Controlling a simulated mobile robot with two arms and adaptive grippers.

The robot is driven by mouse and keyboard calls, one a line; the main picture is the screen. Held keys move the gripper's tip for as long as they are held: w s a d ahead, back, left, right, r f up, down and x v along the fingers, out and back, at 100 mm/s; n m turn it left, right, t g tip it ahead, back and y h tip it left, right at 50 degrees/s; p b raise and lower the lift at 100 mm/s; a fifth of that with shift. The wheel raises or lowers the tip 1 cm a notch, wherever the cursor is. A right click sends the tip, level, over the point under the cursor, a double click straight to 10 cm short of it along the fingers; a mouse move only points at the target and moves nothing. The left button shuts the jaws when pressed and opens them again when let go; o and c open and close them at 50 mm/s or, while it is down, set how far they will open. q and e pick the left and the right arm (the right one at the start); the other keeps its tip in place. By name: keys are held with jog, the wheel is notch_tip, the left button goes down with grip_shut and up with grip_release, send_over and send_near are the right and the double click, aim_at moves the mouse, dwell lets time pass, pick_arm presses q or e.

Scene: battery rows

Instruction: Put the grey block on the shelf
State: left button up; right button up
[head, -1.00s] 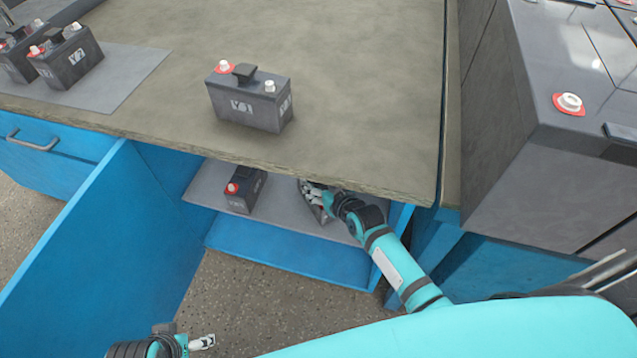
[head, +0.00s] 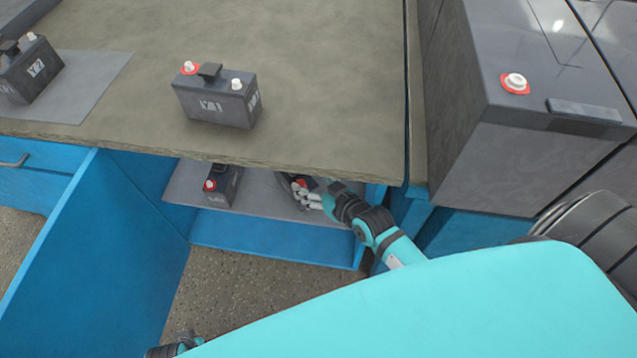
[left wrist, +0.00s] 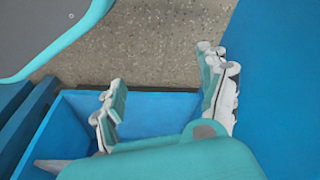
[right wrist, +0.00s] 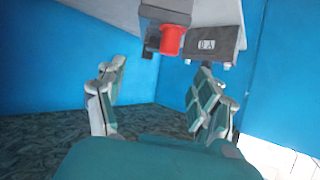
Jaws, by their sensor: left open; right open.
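A dark grey battery block (head: 217,102) stands upright on the bench top. Another grey block (head: 222,184) with a red terminal stands on the cabinet shelf (head: 262,192) under the bench. My right gripper (head: 305,194) is open on the shelf's right part, beside a block (head: 285,183) it partly hides. In the right wrist view, a block with a red terminal (right wrist: 170,38) and a labelled grey block (right wrist: 213,43) show beyond the spread fingers (right wrist: 160,75); nothing sits between them. My left gripper (left wrist: 160,72) is open and empty above the floor.
A grey block (head: 30,72) stands on a mat (head: 100,80) at the bench's left. An open blue door (head: 95,260) stands left of the shelf. Large grey battery units (head: 490,160) fill the right. The bench edge overhangs the shelf.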

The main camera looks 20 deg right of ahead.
pick_arm(q)
jog(key=shift+s+f, duration=0.2)
jog(key=shift+f, duration=0.6)
pick_arm(e)
jog(key=s+f+g+h, duration=0.1)
jog(key=s+f+g, duration=0.4)
jog(key=s+f, duration=0.3)
jog(key=s+d+f+g+h, duration=0.1)
jog(key=s+f+g, duration=0.3)
jog(key=s+f, duration=0.4)
jog(key=s, duration=0.5)
jog(key=shift+s+n+g+h, duration=0.3)
jog(key=shift+n+g, duration=0.1)
